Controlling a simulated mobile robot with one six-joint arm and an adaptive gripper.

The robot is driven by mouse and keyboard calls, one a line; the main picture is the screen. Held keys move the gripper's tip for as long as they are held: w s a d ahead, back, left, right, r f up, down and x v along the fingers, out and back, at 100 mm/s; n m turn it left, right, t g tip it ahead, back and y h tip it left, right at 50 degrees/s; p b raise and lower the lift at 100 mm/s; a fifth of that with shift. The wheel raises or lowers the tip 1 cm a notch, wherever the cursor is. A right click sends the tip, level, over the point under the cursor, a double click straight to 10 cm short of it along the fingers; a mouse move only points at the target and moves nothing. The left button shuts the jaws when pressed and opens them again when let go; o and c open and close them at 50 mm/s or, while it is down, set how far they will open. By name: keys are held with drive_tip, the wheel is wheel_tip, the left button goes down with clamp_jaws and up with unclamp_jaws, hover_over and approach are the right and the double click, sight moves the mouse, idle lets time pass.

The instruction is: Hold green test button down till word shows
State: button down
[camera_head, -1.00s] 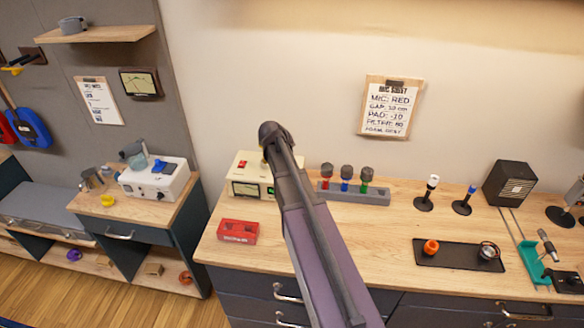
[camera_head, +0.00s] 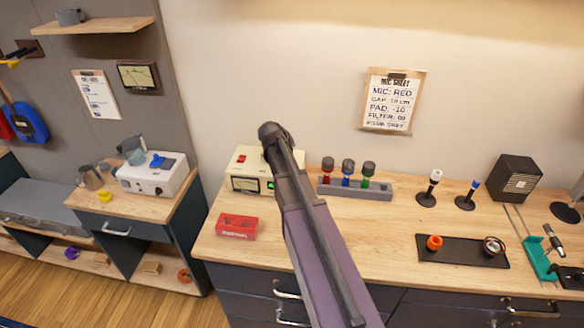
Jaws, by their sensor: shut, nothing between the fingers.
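A cream test box (camera_head: 249,159) stands on the wooden bench at the left end, against the wall. It has a red switch (camera_head: 241,159) on top and a meter (camera_head: 245,184) on its front. A small bright green patch (camera_head: 271,185) shows at the front beside the meter, partly behind my arm. I cannot tell whether it is the button or a lit display, and I can read no word there. My arm crosses in front of the box's right side. My gripper cannot be made out; it may be hidden behind the arm.
A red box (camera_head: 237,227) lies on the bench in front of the cream box. A grey rack (camera_head: 352,190) with red, blue and green mics stands to the right. A black tray (camera_head: 462,251) and two mic stands are farther right. The bench between them is clear.

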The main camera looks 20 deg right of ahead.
drive_tip(key=shift+f+b, duration=2.5)
drive_tip(key=shift+f, duration=0.3)
drive_tip(key=shift+f, duration=0.15)
drive_tip(key=shift+w+f+b, duration=0.1)
drive_tip(key=shift+f+b, duration=0.2)
drive_tip(key=shift+b, duration=0.15)
drive_tip(key=shift+f+b, duration=0.45)
idle(0.4)
drive_tip(key=shift+r, duration=0.2)
idle(2.3)
drive_tip(key=shift+r+p, duration=0.75)
drive_tip(key=shift+p, duration=0.15)
